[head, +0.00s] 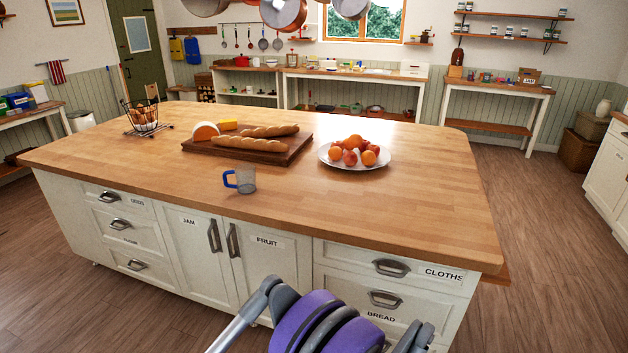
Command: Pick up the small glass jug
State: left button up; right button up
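The small glass jug (245,181) stands upright on the wooden top of the island (330,215), close to its front edge. It is clear greyish glass with a blue handle on its left side. Nothing touches it. Purple and grey parts of my own body show at the bottom middle, in front of the island. Neither of my grippers can be made out in the head view.
Right of the jug, a white plate (327,156) holds oranges and other fruit. Behind it is a dark board (268,156) with baguettes (249,143) and cheese (205,132). A wire egg basket (144,126) stands at the left. The island's right part is clear.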

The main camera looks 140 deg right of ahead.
aim_at(245, 174)
jog(key=z, duration=4.15)
jog(key=i+j+z, duration=0.1)
jog(key=z, duration=0.25)
jog(key=i+j+z, duration=0.1)
jog(key=z, duration=0.25)
jog(key=i+j+z, duration=0.2)
jog(key=z, duration=0.2)
jog(key=i+j+z, duration=0.1)
jog(key=j, duration=0.25)
jog(key=i+j+z, duration=0.1)
jog(key=j, duration=0.25)
jog(key=i+j+z, duration=0.15)
jog(key=i+j, duration=0.15)
jog(key=j, duration=0.2)
jog(key=i+j, duration=0.1)
jog(key=j, duration=0.2)
jog(key=i+j, duration=0.15)
jog(key=j, duration=0.2)
jog(key=i+j, duration=0.15)
jog(key=j, duration=0.15)
jog(key=i+j, duration=0.15)
jog(key=j, duration=0.2)
